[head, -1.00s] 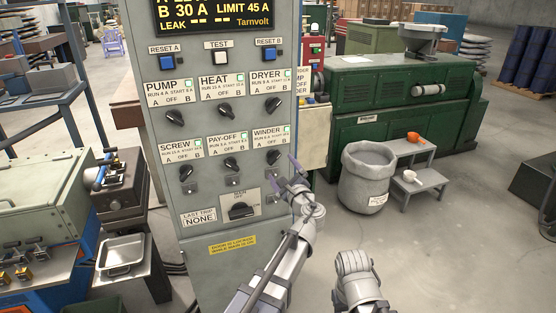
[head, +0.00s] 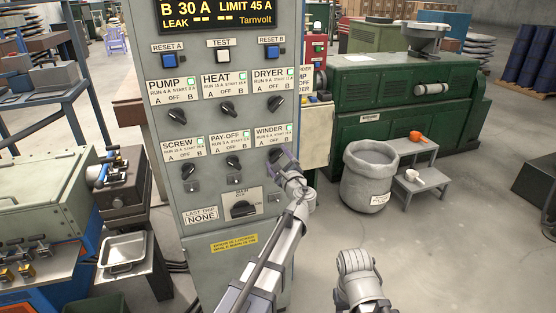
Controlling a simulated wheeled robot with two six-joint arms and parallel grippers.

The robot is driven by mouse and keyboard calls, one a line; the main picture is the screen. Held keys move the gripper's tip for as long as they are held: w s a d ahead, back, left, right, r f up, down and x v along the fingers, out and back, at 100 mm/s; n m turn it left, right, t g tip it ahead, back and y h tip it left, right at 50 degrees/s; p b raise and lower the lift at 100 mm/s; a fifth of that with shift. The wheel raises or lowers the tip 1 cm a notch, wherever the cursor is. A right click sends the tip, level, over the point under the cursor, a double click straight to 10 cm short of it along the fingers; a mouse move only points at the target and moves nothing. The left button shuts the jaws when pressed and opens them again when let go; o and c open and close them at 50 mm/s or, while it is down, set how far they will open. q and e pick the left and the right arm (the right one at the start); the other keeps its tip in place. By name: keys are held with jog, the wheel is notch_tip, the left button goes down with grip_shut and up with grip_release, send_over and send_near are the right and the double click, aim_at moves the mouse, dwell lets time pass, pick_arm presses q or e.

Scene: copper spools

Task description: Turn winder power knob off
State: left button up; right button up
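The WINDER knob (head: 276,156) is a dark rotary knob under the WINDER label (head: 271,136), at the right end of the lower knob row on the grey panel (head: 203,273). A green light shows on its label. My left gripper (head: 284,162) is at this knob, its purple-tinged fingers reaching up to it from below right and partly covering it. Whether the fingers are spread around the knob or closed on it is too small to tell. The knob's exact pointing direction is partly hidden. Only part of my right arm shows at the bottom; its gripper does not.
The PAY-OFF knob (head: 233,162) is left of WINDER and the DRYER knob (head: 275,103) above it. The MAIN switch (head: 243,208) sits below. A grey bin (head: 368,180) and a small step stool (head: 421,184) stand to the right. Floor between panel and bin is clear.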

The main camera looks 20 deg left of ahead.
pick_arm(q)
jog(key=c, duration=1)
jog(key=shift+c, duration=0.2)
jog(key=shift+n, duration=0.4)
jog(key=n, duration=0.3)
jog(key=shift+n, duration=2.4)
jog(key=o, duration=1.4)
jog(key=shift+s, duration=0.1)
